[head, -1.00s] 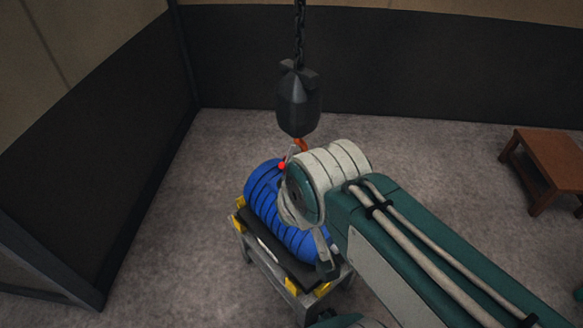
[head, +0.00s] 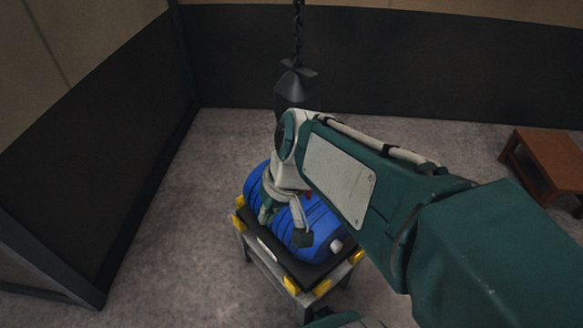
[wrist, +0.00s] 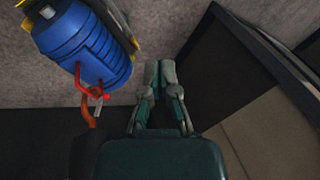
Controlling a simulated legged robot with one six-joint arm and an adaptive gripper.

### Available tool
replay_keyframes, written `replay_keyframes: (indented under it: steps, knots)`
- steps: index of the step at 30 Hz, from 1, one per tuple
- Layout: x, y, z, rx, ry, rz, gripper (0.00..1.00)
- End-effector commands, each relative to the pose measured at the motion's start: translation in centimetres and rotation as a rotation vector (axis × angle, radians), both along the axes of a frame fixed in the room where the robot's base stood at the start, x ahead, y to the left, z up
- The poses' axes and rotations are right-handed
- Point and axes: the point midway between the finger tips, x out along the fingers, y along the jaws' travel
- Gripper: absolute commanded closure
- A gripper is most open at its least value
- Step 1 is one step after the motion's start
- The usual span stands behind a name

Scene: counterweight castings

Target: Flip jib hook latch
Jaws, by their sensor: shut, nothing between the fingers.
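In the wrist view, the orange hook (wrist: 84,112) is at lower left, beside the end of the blue casting (wrist: 85,45). A small light grey piece, likely the latch (wrist: 99,103), shows at the hook, near red bars; whether it is open or closed I cannot tell. My gripper (wrist: 158,66) is shut and empty, to the right of the hook and apart from it. In the head view, the dark hook block (head: 296,88) hangs above the blue casting (head: 312,222), and my arm hides the hook and latch.
The casting lies on a black-topped stand (head: 258,236) with yellow corner pieces. A chain (head: 298,35) holds the block. Dark-panelled walls (head: 100,130) stand left and behind. A brown table (head: 548,160) is at right. Grey floor lies clear between.

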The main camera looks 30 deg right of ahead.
Motion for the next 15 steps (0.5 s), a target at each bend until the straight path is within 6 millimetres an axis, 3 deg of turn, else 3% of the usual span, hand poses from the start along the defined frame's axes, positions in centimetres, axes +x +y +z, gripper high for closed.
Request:
replay_keyframes:
  steps: [15]
  knots:
    - [6.4, -1.7, -4.3, 0.486, 0.162, -0.132, 1.0]
